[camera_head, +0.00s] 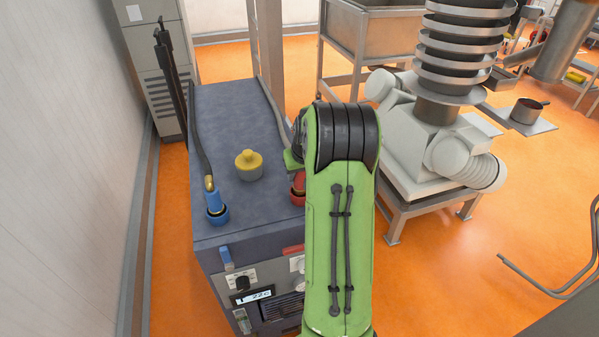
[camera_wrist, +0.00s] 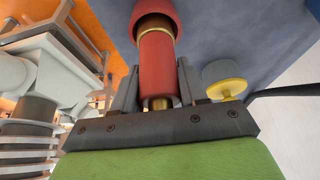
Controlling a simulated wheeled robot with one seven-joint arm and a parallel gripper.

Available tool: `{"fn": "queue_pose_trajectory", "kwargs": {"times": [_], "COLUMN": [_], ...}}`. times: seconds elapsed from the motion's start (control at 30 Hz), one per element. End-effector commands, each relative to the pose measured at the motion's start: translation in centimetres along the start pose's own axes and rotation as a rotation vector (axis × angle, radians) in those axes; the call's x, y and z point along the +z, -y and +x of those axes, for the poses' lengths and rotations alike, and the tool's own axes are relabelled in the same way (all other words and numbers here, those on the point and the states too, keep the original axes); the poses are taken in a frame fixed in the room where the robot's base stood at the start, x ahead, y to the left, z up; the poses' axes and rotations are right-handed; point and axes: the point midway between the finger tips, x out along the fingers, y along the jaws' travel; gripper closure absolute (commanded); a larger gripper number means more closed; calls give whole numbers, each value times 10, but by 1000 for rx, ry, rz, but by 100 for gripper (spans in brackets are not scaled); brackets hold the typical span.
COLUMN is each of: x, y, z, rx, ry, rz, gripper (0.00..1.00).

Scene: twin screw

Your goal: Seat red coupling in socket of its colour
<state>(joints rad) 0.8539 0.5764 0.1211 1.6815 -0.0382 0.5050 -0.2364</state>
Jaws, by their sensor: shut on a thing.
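The red coupling (camera_wrist: 158,75) is held between the two fingers of my gripper (camera_wrist: 157,84) in the wrist view. Its far end points at the red socket (camera_wrist: 153,16) on the top of the blue-grey machine (camera_head: 235,115). A brass ring shows where coupling and socket meet; I cannot tell how deep the coupling sits. In the head view the red coupling (camera_head: 299,180) stands roughly upright over the red socket (camera_head: 296,200), both partly hidden by my green arm. My gripper is mostly hidden there.
A blue coupling (camera_head: 213,200) with a dark hose stands in a blue socket (camera_head: 217,217) to the left. A yellow knob-like cap (camera_head: 249,165) sits between the two sockets. A white machine with a ringed column (camera_head: 440,125) stands to the right. A wall is at left.

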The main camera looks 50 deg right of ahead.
Motion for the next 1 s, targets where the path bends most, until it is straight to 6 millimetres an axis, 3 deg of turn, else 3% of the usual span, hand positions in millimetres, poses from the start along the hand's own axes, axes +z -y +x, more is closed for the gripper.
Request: {"fn": "queue_pose_trajectory", "kwargs": {"times": [0.4,0.43,0.6,0.83,1.0], "x": [2,2,2,3,3], "y": [0,0,0,0,0], "z": [6,6,6,7,7], "rx": [0,0,0,0,0], "ry": [-2,-2,-1,1,1], "rz": [0,0,0,0,0], "gripper": [100,56,30,26,2]}}
